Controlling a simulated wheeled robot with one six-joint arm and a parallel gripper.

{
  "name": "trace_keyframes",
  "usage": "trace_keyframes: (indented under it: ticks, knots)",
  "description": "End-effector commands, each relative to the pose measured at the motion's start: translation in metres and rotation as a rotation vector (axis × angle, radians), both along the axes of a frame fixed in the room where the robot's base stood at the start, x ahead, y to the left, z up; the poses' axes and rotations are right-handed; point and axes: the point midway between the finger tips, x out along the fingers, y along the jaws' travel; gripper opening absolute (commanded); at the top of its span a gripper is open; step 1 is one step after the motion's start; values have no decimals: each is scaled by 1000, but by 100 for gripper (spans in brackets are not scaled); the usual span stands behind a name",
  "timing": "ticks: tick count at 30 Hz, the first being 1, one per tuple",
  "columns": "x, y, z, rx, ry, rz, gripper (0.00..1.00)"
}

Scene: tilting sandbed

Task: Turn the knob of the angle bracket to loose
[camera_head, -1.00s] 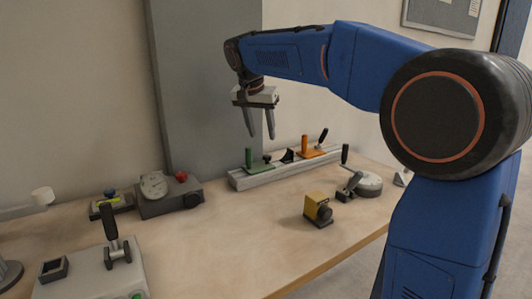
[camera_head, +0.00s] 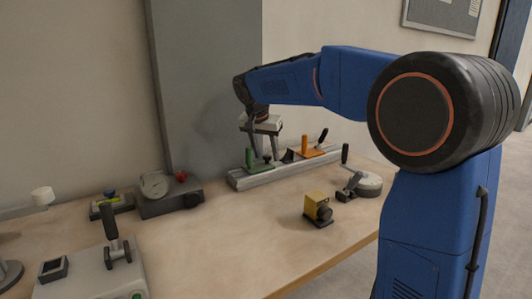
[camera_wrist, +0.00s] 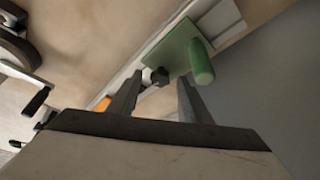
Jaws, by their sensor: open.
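The likely angle bracket is a green plate with an upright green post (camera_head: 249,158), sitting at the left part of a pale rail. It also shows in the wrist view (camera_wrist: 167,50). Its small black knob (camera_wrist: 156,76) appears between my fingertips in the wrist view; I cannot tell whether it turns loose or tight. My gripper (camera_head: 263,153) points down just above the knob, open and empty. In the wrist view my gripper (camera_wrist: 160,82) has one finger on each side of the knob, with gaps showing. The fingers partly hide the bracket in the head view.
An orange carriage (camera_head: 306,151) with a black lever stands further right on the rail (camera_head: 262,178). A yellow block (camera_head: 314,205) with a black knob and a round dial with a crank (camera_head: 368,185) stand in front. A grey gauge box (camera_head: 170,203) stands to the left.

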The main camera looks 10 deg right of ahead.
Motion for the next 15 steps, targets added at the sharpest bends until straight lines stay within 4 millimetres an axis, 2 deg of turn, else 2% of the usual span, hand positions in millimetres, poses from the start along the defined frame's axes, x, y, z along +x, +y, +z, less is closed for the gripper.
trace_keyframes:
  ticks: [1, 5, 6, 15]
  knots:
    - [0, 0, 0, 0, 0, 0, 37]
    - [0, 0, 0, 0, 0, 0, 6]
    - [0, 0, 0, 0, 0, 0, 4]
    - [0, -1, 1, 0, -1, 29, 4]
